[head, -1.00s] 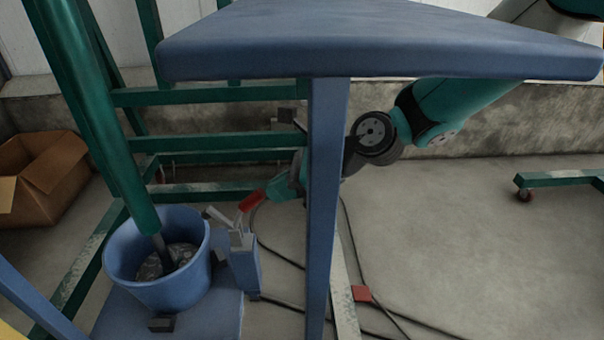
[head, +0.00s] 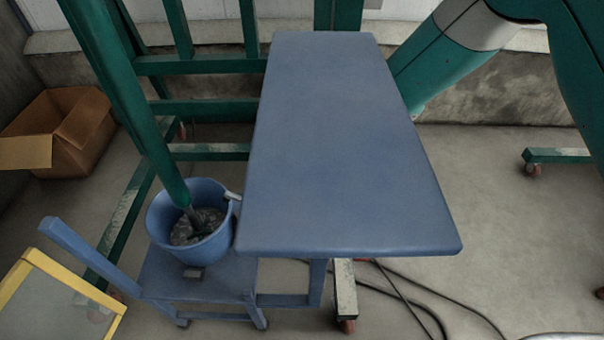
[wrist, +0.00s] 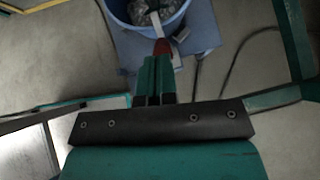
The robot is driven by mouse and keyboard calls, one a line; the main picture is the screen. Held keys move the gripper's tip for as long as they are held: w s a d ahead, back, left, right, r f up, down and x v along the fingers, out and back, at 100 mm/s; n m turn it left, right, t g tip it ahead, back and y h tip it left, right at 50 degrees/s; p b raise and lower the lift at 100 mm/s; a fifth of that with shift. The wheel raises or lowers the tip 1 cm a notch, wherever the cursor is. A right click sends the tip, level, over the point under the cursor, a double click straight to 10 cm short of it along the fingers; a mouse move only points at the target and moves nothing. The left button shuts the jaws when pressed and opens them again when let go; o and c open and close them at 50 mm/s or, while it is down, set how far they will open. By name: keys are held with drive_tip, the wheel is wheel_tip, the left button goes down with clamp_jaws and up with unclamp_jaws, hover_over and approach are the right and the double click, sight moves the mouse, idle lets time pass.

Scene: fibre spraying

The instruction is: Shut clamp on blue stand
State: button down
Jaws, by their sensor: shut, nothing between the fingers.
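The blue stand (head: 215,277) is low and carries a blue bucket (head: 160,222); it also shows in the wrist view (wrist: 204,28). Only the pale grey end of the clamp (head: 233,196) shows in the head view, between bucket rim and table edge. In the wrist view, the pale clamp lever (wrist: 156,22) lies at the bucket rim, just beyond my red fingertips. My gripper (wrist: 161,47) is shut and empty, its tip close to or touching the lever; I cannot tell which. The blue table top hides my gripper and the clamp's body in the head view.
A green pole (head: 130,100) goes down into the bucket. Green frames stand behind, a cardboard box (head: 70,135) at left. Black cables (head: 400,290) cross the floor at right.

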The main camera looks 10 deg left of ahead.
drive_tip(key=shift+a, duration=0.1)
drive_tip(key=shift+r, duration=0.1)
idle(0.5)
drive_tip(key=p+v, duration=0.5)
drive_tip(key=v, duration=0.8)
drive_tip(key=shift+s, duration=0.1)
